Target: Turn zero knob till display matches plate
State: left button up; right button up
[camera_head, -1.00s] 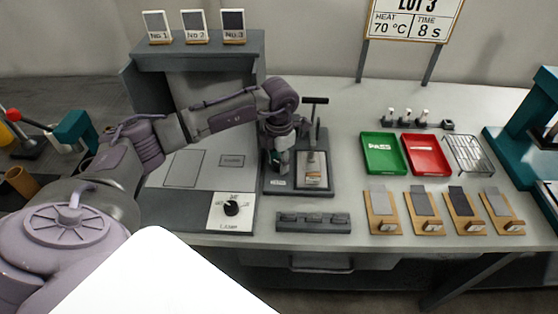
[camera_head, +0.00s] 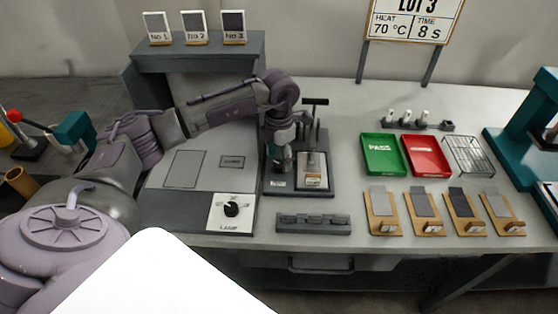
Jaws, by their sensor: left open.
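My left gripper (camera_head: 281,166) is open and points down over the left part of a dark grey instrument (camera_head: 325,188) on the bench. The instrument has a T-shaped handle (camera_head: 315,102) at the back and a light plate-like piece (camera_head: 313,171) on its right part. A small white label (camera_head: 278,184) shows at its front left. I cannot make out the zero knob or the display reading; the gripper and wrist cover that side. I cannot tell whether the fingers touch anything. My right gripper is not in view.
Left of the instrument is a lamp panel with a black knob (camera_head: 232,209) in a grey booth (camera_head: 196,50). In front lies a dark slotted rack (camera_head: 313,223). To the right are a green tray (camera_head: 384,155), a red tray (camera_head: 425,156), a wire rack (camera_head: 468,155) and several wooden stands with cards.

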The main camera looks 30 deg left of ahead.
aim_at(279, 163)
pick_arm(q)
notch_tip(279, 163, up, 10)
dwell(0.3)
jog(key=shift+f, duration=0.15)
dwell(0.3)
